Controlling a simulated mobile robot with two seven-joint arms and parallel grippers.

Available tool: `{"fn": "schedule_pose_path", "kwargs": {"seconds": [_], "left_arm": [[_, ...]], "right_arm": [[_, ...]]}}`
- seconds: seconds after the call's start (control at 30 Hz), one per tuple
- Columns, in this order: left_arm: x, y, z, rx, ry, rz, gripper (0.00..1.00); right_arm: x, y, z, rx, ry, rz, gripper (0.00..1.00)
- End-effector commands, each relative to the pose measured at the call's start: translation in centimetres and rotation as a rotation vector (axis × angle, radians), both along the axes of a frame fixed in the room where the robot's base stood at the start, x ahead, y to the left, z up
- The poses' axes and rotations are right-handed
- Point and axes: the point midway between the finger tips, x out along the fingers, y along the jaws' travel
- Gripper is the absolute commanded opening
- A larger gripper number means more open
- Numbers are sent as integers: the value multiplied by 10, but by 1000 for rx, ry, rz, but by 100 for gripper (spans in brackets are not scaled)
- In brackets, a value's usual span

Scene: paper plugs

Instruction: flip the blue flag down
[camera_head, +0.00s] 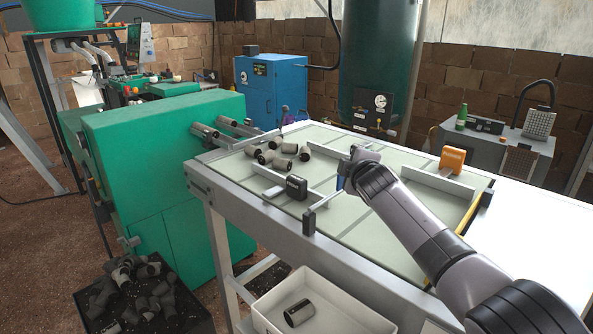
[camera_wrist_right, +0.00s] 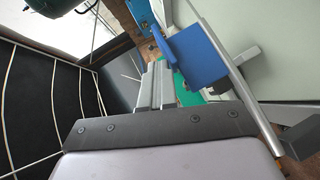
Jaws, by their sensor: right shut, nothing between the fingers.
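The blue flag (camera_wrist_right: 198,55) is a flat blue panel beside a metal rail (camera_wrist_right: 235,75) in the right wrist view. In the head view only a narrow blue piece of it (camera_head: 340,182) shows, partly hidden by my right gripper. My right gripper (camera_head: 350,156) reaches over the table from the right. Its fingers (camera_wrist_right: 153,84) are shut and empty, close beside the blue panel; I cannot tell whether they touch it. My left gripper is in neither view.
Several paper plugs (camera_head: 268,156) lie at the table's far left. A white bin (camera_head: 340,310) holding a plug stands below the front edge.

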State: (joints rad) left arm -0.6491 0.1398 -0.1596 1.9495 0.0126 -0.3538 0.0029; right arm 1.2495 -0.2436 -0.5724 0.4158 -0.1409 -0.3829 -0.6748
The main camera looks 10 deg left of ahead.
Motion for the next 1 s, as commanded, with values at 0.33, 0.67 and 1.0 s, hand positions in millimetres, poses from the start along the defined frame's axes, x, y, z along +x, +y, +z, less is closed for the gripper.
{"fn": "schedule_pose_path", "kwargs": {"seconds": [0.33, 0.67, 1.0], "left_arm": [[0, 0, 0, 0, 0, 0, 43], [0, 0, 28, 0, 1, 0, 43], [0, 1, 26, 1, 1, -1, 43]], "right_arm": [[0, -1, -2, -1, 4, -2, 0], [0, -3, 25, 0, 1, -3, 0], [-5, -10, 50, 3, -2, -10, 0]]}}
